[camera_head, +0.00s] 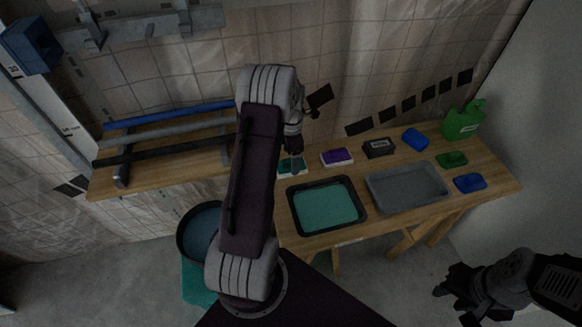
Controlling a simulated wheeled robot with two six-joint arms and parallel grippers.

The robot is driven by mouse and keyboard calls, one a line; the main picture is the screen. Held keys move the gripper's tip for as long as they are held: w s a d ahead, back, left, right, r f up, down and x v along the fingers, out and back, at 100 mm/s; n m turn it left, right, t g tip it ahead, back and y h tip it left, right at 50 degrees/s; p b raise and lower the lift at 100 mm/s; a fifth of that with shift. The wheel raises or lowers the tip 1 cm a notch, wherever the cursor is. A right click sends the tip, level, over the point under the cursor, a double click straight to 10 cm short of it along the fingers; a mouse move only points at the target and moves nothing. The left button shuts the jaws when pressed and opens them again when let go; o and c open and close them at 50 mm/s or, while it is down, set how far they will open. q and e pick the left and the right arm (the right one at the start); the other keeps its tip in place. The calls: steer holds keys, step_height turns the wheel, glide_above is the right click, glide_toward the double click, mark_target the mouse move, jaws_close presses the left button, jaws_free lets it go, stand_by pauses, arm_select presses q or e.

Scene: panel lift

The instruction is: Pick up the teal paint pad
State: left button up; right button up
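The teal paint pad (285,168) lies on the wooden workbench (380,222), behind the black-rimmed tray of teal paint (325,206). My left arm stretches up through the middle of the view. Its gripper (294,160) points down at the pad and covers part of it. I cannot tell whether its fingers touch the pad or how far they are parted. My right gripper (449,304) is at the lower right, away from the bench, with its dark fingers apart and nothing between them.
A purple pad (337,157), a dark box (379,148), blue and green pads, a green jug (463,121) and a grey tray (407,187) are on the bench. A rack of bars (165,133) stands left. A dark bucket (196,233) is on the floor.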

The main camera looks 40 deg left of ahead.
arm_select(q)
step_height(320, 180, down, 3)
steer(key=shift+w+a+f, duration=0.1)
steer(key=shift+f, duration=0.1)
steer(key=c, duration=1.5)
steer(key=shift+r, duration=0.15)
steer(key=r, duration=0.4)
steer(key=shift+w+d+r+p, duration=0.25)
steer(key=shift+w+r+p, duration=0.05)
steer(key=shift+w, duration=0.05)
steer(key=w+d+r+p, duration=0.1)
steer(key=w+d+r, duration=0.5)
steer(key=w, duration=0.2)
steer(key=shift+w+d+p, duration=0.15)
steer(key=shift+w+p, duration=0.25)
steer(key=shift+r, duration=0.1)
